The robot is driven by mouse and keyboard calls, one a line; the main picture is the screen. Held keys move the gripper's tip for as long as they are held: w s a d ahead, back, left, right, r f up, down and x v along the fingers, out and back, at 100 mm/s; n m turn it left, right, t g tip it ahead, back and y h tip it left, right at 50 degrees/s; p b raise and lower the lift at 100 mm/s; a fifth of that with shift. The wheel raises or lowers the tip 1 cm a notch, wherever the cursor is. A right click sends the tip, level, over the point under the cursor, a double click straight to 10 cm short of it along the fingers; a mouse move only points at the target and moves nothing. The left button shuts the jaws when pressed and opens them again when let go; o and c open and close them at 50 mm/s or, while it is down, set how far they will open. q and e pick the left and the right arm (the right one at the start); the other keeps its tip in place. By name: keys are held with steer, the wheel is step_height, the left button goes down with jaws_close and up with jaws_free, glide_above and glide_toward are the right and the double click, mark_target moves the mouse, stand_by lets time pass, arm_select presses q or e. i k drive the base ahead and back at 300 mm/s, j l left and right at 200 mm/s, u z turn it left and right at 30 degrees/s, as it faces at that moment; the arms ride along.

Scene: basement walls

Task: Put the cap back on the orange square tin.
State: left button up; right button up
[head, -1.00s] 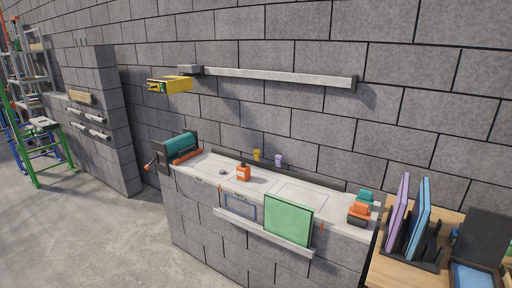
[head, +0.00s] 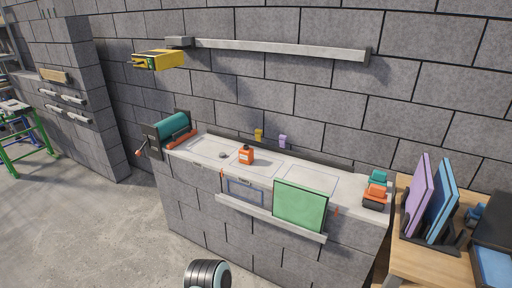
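The orange square tin (head: 246,155) stands upright on the pale counter, left of its middle. It has a pale label on its front and a small dark spot at its top. A small grey round piece (head: 222,155) lies on the counter just left of the tin, apart from it; it may be the cap, but it is too small to be sure. A rounded black and white part of my own body shows at the bottom edge. Neither of my grippers can be made out.
A teal roller machine (head: 173,126) with a crank stands at the counter's left end. Orange and teal blocks (head: 376,190) sit at its right end. A green panel (head: 299,206) leans on the front ledge. A wooden table (head: 405,253) with upright purple and blue boards stands at right.

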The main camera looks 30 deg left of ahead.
mark_target(245, 154)
steer(key=j+z, duration=0.25)
steer(key=j, duration=0.3)
steer(key=i+j+z, duration=0.1)
steer(key=j+z, duration=0.2)
steer(key=j, duration=0.2)
steer(key=j+z, duration=0.15)
steer(key=j, duration=0.4)
steer(key=k+j+z, duration=0.15)
steer(key=j, duration=1)
steer(key=k+j, duration=0.1)
steer(key=j, duration=0.55)
steer(key=k+j+z, duration=0.1)
steer(key=j, duration=1.15)
steer(key=k+j, duration=0.15)
steer(key=j, duration=0.45)
